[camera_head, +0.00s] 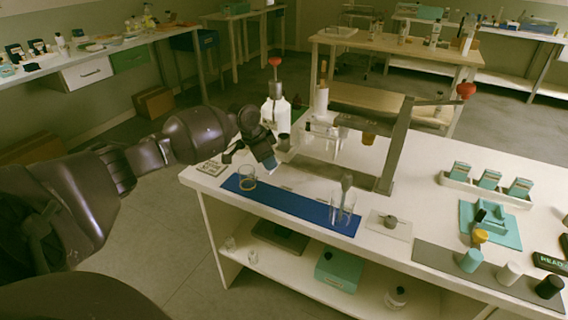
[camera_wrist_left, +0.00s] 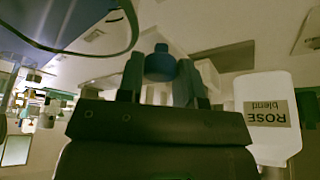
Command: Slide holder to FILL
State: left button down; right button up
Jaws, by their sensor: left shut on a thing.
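My left gripper (camera_head: 266,152) is at the left end of the white bench, beside the white pump bottle with a red top (camera_head: 275,115). In the left wrist view my left gripper (camera_wrist_left: 160,82) is shut on a blue knob (camera_wrist_left: 160,63), between its two fingers. A pale plate (camera_wrist_left: 178,35) shows behind the knob; I cannot tell whether it is the holder. A clear fixture (camera_head: 322,130) stands right of the gripper, under a grey press frame (camera_head: 396,148). No FILL mark can be read. My right gripper is not in view.
A bottle labelled ROSE blend (camera_wrist_left: 267,115) is close to the gripper. A blue mat (camera_head: 290,203) carries a glass ring (camera_head: 247,184) and clear beakers (camera_head: 343,210). A small card (camera_head: 212,168) lies at the bench's left end. Teal boxes (camera_head: 489,179) stand at the right.

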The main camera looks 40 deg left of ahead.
pick_arm(q)
jog(key=shift+s+a, duration=0.25)
jog(key=shift+a, duration=0.75)
jog(key=shift+s+a, duration=0.2)
jog(key=shift+a, duration=0.75)
jog(key=c, duration=1.2)
grip_release()
jog(key=o, duration=0.4)
jog(key=shift+s+a, duration=0.1)
jog(key=shift+a, duration=0.05)
jog(key=shift+r, duration=0.25)
jog(key=p+v, duration=0.3)
jog(key=v, duration=0.7)
jog(key=shift+s+r, duration=0.1)
jog(key=shift+s, duration=0.05)
